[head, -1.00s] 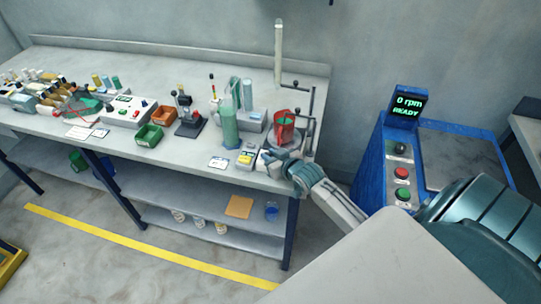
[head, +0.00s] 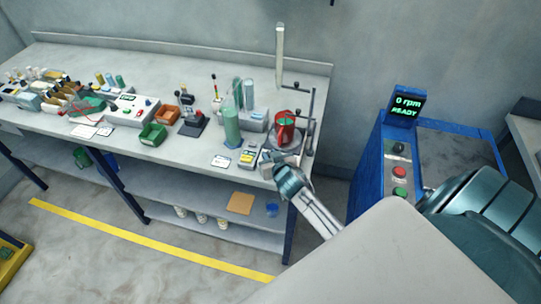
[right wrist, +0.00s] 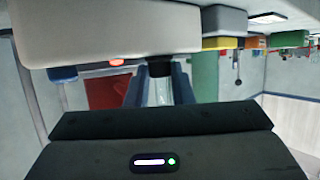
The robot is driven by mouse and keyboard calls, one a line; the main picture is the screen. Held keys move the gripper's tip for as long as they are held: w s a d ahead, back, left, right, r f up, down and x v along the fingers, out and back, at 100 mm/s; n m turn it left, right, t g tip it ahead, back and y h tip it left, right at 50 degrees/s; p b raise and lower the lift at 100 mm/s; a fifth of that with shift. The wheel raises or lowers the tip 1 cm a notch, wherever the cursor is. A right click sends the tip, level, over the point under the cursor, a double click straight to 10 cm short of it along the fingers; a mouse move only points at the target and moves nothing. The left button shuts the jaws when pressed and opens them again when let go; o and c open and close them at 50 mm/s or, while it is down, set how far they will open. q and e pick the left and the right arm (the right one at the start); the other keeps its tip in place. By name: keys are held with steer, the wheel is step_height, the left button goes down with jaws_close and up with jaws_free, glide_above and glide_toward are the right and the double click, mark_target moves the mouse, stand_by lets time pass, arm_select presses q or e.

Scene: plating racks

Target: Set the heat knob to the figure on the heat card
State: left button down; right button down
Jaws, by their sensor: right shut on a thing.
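The hotplate (head: 268,142) stands at the right end of the bench, with a red vessel (head: 284,128) on its round top. My right gripper (head: 268,160) is at the front face of the hotplate. In the right wrist view the dark heat knob (right wrist: 160,68) sits between the fingertips (right wrist: 160,80), which are shut on it. The knob's setting and scale are hidden. A white card (head: 221,161) lies on the bench left of the hotplate; its print is too small to read, and I cannot tell if it is the heat card. My left gripper is out of view.
A grey unit with a yellow face (head: 248,156) stands close left of the hotplate, with a green cylinder (head: 232,128) behind it. A stand rod (head: 312,120) rises at the right. A blue machine (head: 375,150) reading 0 rpm READY stands further right.

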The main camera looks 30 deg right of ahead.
steer(key=c, duration=1.5)
jaws_free()
steer(key=shift+c, duration=0.2)
steer(key=shift+s+a, duration=0.1)
steer(key=shift+s, duration=0.2)
steer(key=b+v, duration=0.3)
steer(key=v, duration=0.7)
steer(key=shift+r+b, duration=0.15)
steer(key=shift+b, duration=0.25)
steer(key=shift+s, duration=0.15)
